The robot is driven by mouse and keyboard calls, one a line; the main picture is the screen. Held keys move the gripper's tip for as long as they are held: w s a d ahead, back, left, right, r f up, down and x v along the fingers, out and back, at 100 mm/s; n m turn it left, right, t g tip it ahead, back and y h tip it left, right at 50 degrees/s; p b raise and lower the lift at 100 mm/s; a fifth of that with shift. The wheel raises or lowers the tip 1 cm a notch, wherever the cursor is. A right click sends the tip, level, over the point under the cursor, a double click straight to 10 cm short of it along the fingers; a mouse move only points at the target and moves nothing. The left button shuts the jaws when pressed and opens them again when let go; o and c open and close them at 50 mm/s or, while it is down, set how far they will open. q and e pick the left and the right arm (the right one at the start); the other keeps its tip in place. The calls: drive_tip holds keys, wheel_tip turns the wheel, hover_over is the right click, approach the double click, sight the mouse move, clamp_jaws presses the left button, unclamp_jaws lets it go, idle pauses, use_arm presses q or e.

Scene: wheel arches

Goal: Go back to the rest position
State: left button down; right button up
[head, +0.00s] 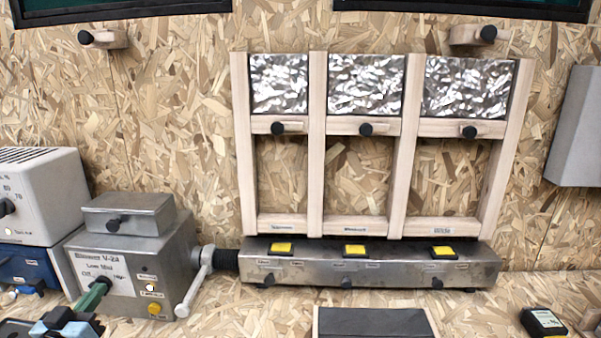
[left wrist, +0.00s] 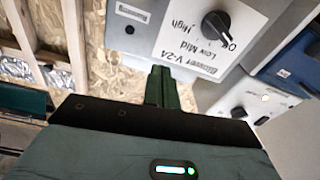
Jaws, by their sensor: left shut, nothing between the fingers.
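My left gripper (head: 100,285) is at the lower left of the head view, in front of the grey blower box (head: 165,250). Its green fingers are shut with nothing between them. In the left wrist view the closed fingertips (left wrist: 161,75) are near the edge of the blower's white label panel (left wrist: 185,40), which reads Low, Mid and High. The black blower knob (left wrist: 216,24) stands clear of the fingers there. I cannot tell whether the fingertips touch the box. My right gripper is in neither view.
A grey manifold (head: 370,264) with several yellow buttons stands right of the blower, under a wooden frame (head: 318,150) with foil panels. A white box (head: 40,190) sits on a blue unit (head: 25,266) at the left. A dark-topped block (head: 372,322) lies at the front.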

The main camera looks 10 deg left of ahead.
use_arm(q)
drive_tip(key=s+d+f, duration=0.1)
drive_tip(key=f, duration=0.2)
drive_tip(key=s+d+f+g, duration=0.1)
drive_tip(key=s+d+f, duration=0.1)
drive_tip(key=f, duration=0.1)
drive_tip(key=s+d+f+m+g+h+p, duration=0.1)
drive_tip(key=d+f, duration=0.1)
drive_tip(key=f, duration=0.1)
drive_tip(key=shift+s+d+f, duration=0.2)
drive_tip(key=s+d+f+m+g+h+p, duration=0.1)
drive_tip(key=s+d+f+g, duration=0.1)
drive_tip(key=s+d+f, duration=0.4)
drive_tip(key=s+d+f+m+g+h+p, duration=0.1)
drive_tip(key=s+d+f+g, duration=0.2)
drive_tip(key=s+d+f, duration=0.3)
drive_tip(key=s+d+f+m+g+h+p, duration=0.1)
drive_tip(key=s+d+f+g, duration=0.2)
drive_tip(key=s+d+f, duration=0.3)
drive_tip(key=s+d, duration=0.5)
drive_tip(key=s, duration=0.5)
drive_tip(key=shift+s+m, duration=0.35)
drive_tip(key=shift+m, duration=0.05)
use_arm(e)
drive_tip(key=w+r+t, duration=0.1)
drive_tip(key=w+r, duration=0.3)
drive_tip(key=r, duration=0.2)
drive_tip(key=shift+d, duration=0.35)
